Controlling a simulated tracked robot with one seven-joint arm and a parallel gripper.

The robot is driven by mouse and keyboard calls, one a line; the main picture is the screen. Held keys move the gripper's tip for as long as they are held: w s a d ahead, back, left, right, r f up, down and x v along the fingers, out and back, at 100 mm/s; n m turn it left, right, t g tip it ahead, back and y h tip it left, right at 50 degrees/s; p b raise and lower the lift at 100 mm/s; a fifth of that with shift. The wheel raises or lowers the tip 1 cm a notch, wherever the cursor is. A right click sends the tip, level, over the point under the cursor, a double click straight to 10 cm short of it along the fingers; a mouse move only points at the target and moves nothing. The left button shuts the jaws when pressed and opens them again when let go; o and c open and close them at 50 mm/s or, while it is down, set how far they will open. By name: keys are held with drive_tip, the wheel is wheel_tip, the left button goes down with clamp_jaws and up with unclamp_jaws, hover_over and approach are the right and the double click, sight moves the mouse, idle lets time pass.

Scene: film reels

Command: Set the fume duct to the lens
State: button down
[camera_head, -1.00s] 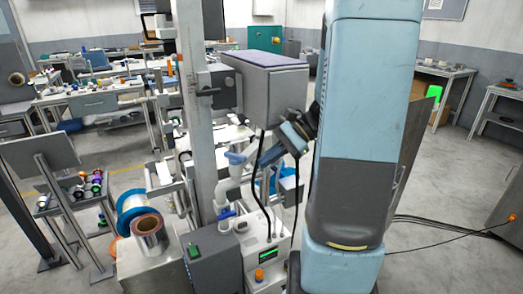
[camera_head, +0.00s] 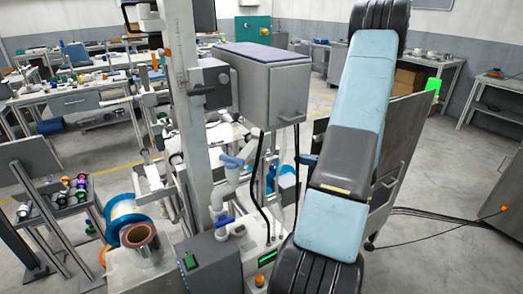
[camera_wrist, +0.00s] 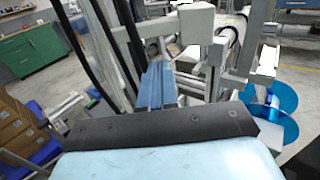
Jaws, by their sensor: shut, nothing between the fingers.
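The fume duct (camera_head: 231,178) appears in the head view as a white jointed pipe with blue handles, left of centre beside the grey column. Its upper end is below and left of the grey machine head (camera_head: 262,85). I cannot make out the lens itself. My gripper is mostly hidden behind my arm in the head view; only a small blue part shows right of the machine head's cables. In the wrist view my gripper (camera_wrist: 157,86) shows as blue fingers side by side, shut and empty. White pipework stands beyond them, and contact cannot be judged.
A grey box with a green button (camera_head: 208,265) and a white unit with a green display (camera_head: 266,257) stand below the duct. Black cables (camera_head: 257,185) hang from the machine head. Film reels (camera_head: 128,220) are at left. A dark panel (camera_head: 405,150) stands right of my arm.

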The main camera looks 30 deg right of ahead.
approach(257, 150)
drive_tip(key=x, duration=0.7)
drive_tip(key=shift+d, duration=0.2)
drive_tip(key=shift+w+f, duration=0.1)
